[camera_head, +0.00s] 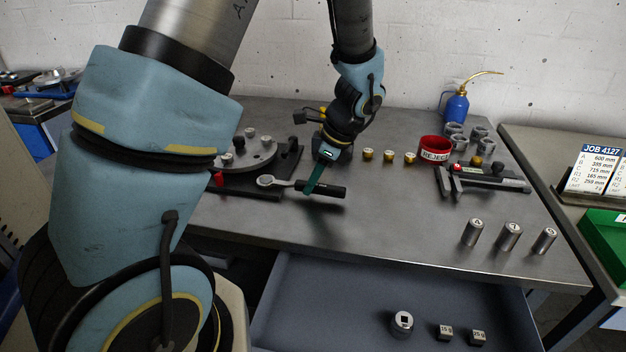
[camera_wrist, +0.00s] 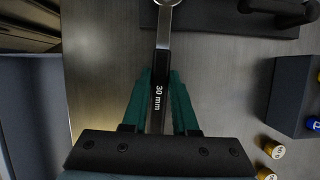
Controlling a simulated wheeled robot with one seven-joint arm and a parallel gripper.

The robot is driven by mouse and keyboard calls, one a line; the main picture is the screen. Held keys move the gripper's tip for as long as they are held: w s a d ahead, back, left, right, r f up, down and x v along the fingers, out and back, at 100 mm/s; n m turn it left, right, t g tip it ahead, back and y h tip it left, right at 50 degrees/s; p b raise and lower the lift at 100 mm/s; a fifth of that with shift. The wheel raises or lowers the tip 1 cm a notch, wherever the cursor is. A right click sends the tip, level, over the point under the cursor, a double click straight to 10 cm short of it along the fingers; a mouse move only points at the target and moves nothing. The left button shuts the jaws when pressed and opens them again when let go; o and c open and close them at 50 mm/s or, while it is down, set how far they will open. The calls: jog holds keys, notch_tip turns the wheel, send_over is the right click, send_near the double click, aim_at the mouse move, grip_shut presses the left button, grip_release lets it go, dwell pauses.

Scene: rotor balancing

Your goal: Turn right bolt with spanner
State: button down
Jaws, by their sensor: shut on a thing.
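My gripper (camera_head: 312,189) is shut on the spanner (camera_head: 283,183), with its teal fingers on either side of the shank. The spanner's ring end points left and its black handle points right in the head view. In the wrist view, the spanner (camera_wrist: 158,95) lies between the fingers (camera_wrist: 160,105), marked "30 mm", its ring cut off by the top edge. The rotor disc (camera_head: 258,160) sits on a dark base at the left, carrying several bolts. One bolt (camera_head: 266,140) stands toward its right side. The spanner's ring is apart from these bolts, nearer the front. My arm hides part of the disc.
Several brass pieces (camera_head: 389,156) stand right of my gripper, beside a red REJECT ring (camera_head: 435,149). A dark measuring tool (camera_head: 485,180) and steel cylinders (camera_head: 508,236) are farther right. An open drawer (camera_head: 350,300) juts out in front. The bench's front middle is clear.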

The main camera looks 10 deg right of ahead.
jog(key=shift+s+a+m+t+h, duration=0.2)
jog(key=shift+s+a+m, duration=0.2)
jog(key=shift+s+m, duration=0.25)
jog(key=shift+s+a+m+t+h, duration=0.2)
jog(key=shift+s+a+m, duration=0.25)
jog(key=shift+m, duration=0.3)
jog(key=shift+s+a+f+m+t+b, duration=0.1)
jog(key=shift+s+a+m+t+b, duration=0.2)
jog(key=shift+s+a+m+b, duration=0.45)
jog(key=shift+s+a+m+h, duration=0.2)
jog(key=shift+a+m+h, duration=0.2)
jog(key=shift+m, duration=0.35)
jog(key=a+m+b, duration=0.1)
jog(key=s+a+m+b, duration=0.1)
jog(key=shift+t+h+b, duration=0.3)
jog(key=shift+t+h, duration=0.1)
jog(key=shift+s+a+m, duration=0.15)
jog(key=shift+a+m, duration=0.15)
jog(key=shift+m, duration=0.2)
jog(key=shift+a+f+b, duration=0.1)
jog(key=shift+b, duration=1.1)
